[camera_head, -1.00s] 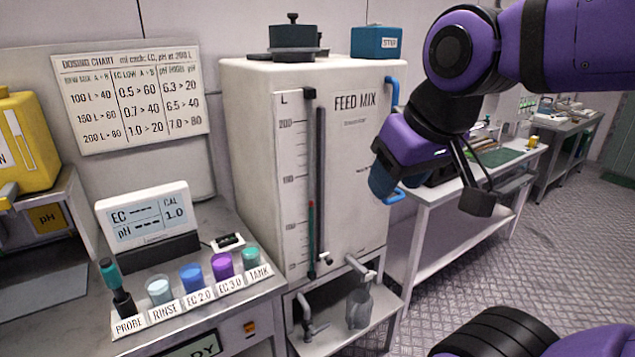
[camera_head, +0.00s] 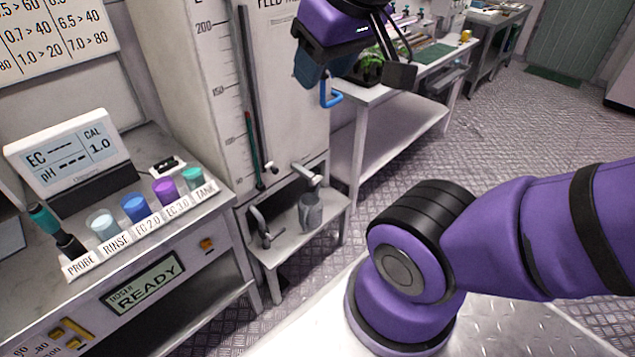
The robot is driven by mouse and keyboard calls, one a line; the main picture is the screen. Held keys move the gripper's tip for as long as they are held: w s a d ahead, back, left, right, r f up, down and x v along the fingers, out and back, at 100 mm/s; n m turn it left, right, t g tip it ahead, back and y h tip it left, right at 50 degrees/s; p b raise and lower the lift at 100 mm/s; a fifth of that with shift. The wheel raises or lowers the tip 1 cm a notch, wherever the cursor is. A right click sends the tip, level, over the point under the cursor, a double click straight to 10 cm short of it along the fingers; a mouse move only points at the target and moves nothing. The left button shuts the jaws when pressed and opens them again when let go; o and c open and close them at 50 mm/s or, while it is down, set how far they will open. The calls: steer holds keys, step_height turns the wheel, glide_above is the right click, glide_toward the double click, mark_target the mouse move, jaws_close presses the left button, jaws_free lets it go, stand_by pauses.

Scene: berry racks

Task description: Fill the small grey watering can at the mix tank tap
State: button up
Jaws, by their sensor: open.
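The small grey watering can (camera_head: 311,212) stands upright on a low shelf (camera_head: 285,243) at the front of the feed mix tank (camera_head: 290,110). The tank tap (camera_head: 306,174) sticks out just above the can. I cannot tell whether its outlet lines up with the can's opening, or what the can holds.
On the left a bench holds an EC/pH meter (camera_head: 68,155), a probe (camera_head: 60,235) and several coloured cups in a labelled row. A doser display (camera_head: 146,283) reads READY. A white table (camera_head: 395,115) stands behind my gripper. The floor (camera_head: 500,125) to the right is clear.

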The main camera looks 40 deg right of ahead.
jaws_close()
stand_by(1.8)
